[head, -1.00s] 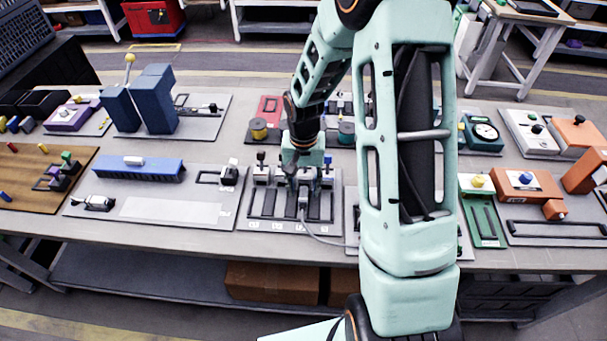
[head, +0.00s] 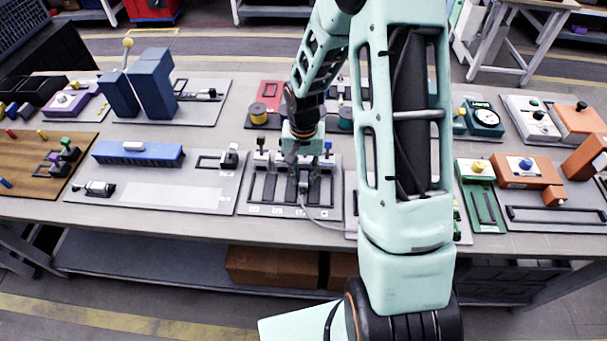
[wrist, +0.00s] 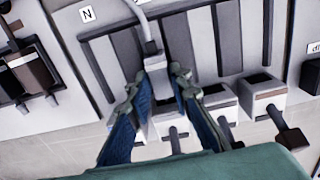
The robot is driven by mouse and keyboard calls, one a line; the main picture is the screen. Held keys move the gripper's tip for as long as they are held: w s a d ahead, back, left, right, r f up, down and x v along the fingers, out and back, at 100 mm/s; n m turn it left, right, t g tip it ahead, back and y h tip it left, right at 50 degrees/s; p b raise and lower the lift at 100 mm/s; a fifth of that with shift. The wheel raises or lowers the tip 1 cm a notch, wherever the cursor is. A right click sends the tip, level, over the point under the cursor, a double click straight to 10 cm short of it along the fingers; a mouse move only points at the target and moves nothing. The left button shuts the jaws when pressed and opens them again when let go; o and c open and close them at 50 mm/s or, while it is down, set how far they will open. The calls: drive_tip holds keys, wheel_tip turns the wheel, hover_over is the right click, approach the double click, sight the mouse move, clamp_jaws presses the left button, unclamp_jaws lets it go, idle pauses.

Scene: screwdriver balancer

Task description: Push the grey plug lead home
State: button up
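The grey plug lead (wrist: 153,62) is between my gripper's fingers in the wrist view, with its pale cable running up out of the picture. In the head view the plug (head: 303,184) is small and partly hidden by my gripper (head: 300,165). My gripper (wrist: 157,82) has blue-padded fingers close on both sides of the plug and looks shut on it. The slotted panel (head: 250,209) below has several dark strips. Light grey socket blocks (wrist: 217,98) line one edge. The plug lines up with one block between the fingers; how deep it sits is hidden.
Neighbouring blocks with dark stubs (wrist: 291,139) stand close to the right finger in the wrist view. A panel with a blue block (head: 138,153) lies left of the slotted panel, and a green fixture (head: 484,205) lies to the right. The cable (head: 325,223) trails rightward over the bench.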

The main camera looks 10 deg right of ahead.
sight(304, 178)
drive_tip(key=o, duration=0.4)
wheel_tip(304, 178, up, 12)
idle(0.5)
drive_tip(key=shift+c, duration=0.6)
